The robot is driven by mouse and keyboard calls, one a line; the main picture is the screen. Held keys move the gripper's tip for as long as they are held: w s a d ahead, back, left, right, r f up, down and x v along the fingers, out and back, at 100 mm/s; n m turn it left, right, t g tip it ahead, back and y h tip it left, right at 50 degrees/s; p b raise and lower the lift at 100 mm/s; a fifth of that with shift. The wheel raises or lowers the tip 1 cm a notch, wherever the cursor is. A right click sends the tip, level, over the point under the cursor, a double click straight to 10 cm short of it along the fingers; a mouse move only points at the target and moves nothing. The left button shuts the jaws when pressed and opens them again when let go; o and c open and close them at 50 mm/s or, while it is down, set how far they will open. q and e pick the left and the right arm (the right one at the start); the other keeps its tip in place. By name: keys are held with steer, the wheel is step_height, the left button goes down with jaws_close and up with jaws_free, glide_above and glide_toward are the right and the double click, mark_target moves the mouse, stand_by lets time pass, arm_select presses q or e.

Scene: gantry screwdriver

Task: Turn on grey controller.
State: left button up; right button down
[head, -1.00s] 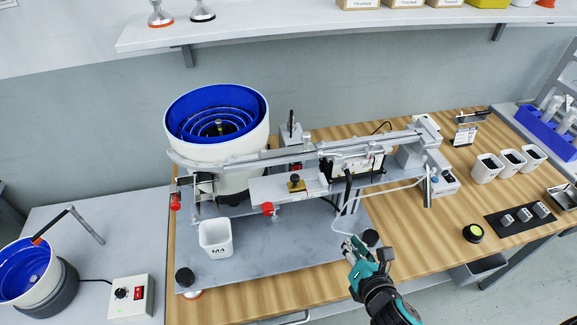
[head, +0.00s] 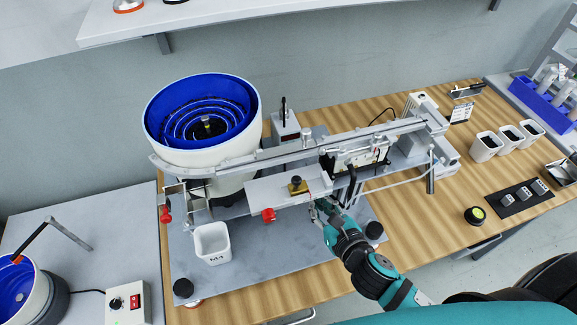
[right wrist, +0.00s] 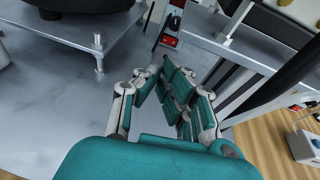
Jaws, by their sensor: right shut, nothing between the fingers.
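A grey controller box (head: 286,124) with a red switch stands behind the feeder rail, right of the large bowl. Its lower front is partly hidden by the rail. In the right wrist view the box with the red switch (right wrist: 171,34) shows at the top, beyond my fingertips. My right gripper (head: 317,211) is shut and empty, in front of the rail, low over the grey base plate. It is apart from the controller. My left gripper is not in view.
A white bowl feeder with a blue inside (head: 203,115) stands left of the controller. The long metal rail (head: 300,152) and its supports lie between my right gripper and the box. A second, lighter controller (head: 128,303) sits at the front left. A white bin (head: 212,244) stands on the plate.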

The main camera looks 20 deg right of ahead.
mark_target(289, 168)
steer(key=x, duration=0.6)
steer(key=shift+r, duration=0.15)
steer(key=x, duration=1)
steer(key=shift+w+a+f+p, duration=0.1)
steer(key=shift+w+f+p, duration=0.2)
steer(key=shift+p, duration=0.1)
steer(key=shift+w, duration=0.25)
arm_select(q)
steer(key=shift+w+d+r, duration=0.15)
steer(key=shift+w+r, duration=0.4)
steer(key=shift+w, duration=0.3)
arm_select(e)
steer(key=shift+w+f, duration=0.1)
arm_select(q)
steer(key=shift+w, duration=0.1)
arm_select(e)
steer(key=shift+a, duration=0.1)
